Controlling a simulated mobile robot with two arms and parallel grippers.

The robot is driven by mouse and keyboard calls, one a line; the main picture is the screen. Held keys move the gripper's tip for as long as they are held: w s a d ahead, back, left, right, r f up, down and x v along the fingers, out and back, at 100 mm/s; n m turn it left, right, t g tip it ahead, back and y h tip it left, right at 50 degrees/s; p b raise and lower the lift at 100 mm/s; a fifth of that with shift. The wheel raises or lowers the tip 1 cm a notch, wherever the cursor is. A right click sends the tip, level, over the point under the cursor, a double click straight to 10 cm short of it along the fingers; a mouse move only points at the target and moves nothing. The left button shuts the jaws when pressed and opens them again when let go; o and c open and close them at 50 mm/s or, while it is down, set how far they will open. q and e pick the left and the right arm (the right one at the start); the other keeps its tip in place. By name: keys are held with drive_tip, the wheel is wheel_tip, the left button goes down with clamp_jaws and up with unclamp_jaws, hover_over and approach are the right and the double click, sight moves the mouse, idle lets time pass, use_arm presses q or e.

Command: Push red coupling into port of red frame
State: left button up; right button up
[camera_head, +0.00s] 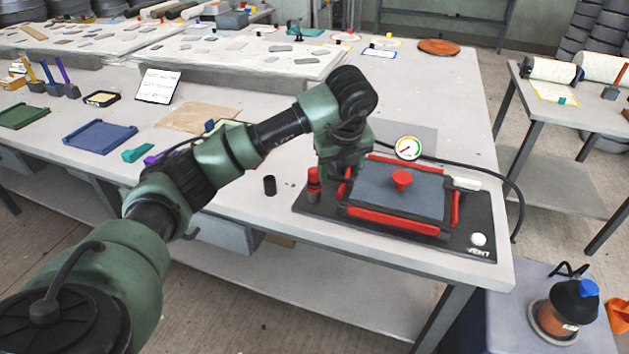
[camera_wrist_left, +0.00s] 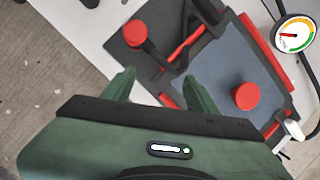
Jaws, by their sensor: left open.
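The red frame (camera_head: 393,221) lies on a dark board near the table's right end, with red bars around a grey-blue panel. A red funnel-shaped piece (camera_head: 402,179) stands on the panel's middle; the wrist view shows its round red top (camera_wrist_left: 246,96). A red cylindrical piece, which looks like the coupling (camera_head: 313,181), stands upright at the board's left edge; it also shows in the wrist view (camera_wrist_left: 135,34). My left gripper (camera_head: 338,176) is open and empty, pointing down between this piece and the panel. Its fingers (camera_wrist_left: 160,88) show apart in the wrist view. I cannot tell which piece is the port.
A round gauge (camera_head: 408,149) stands behind the frame, with a black hose running to the right. A white knob (camera_head: 478,239) sits by the VENT label. A small dark cylinder (camera_head: 270,186) stands left of the board. The table's right back is mostly clear.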

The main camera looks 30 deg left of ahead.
sight(315, 170)
use_arm(q)
drive_tip(key=a+r, duration=0.1)
drive_tip(key=a+n+y, duration=0.1)
drive_tip(key=a, duration=0.1)
drive_tip(key=a+r+y, duration=0.1)
drive_tip(key=shift+s+a+r+n+g, duration=0.3)
drive_tip(key=shift+a+r+n, duration=0.05)
drive_tip(key=shift+n, duration=0.05)
drive_tip(key=shift+f, duration=0.1)
drive_tip(key=shift+x, duration=1.2)
drive_tip(key=p+x, duration=0.1)
drive_tip(key=x, duration=0.4)
drive_tip(key=shift+w+f+p, duration=0.1)
drive_tip(key=shift+p, duration=0.3)
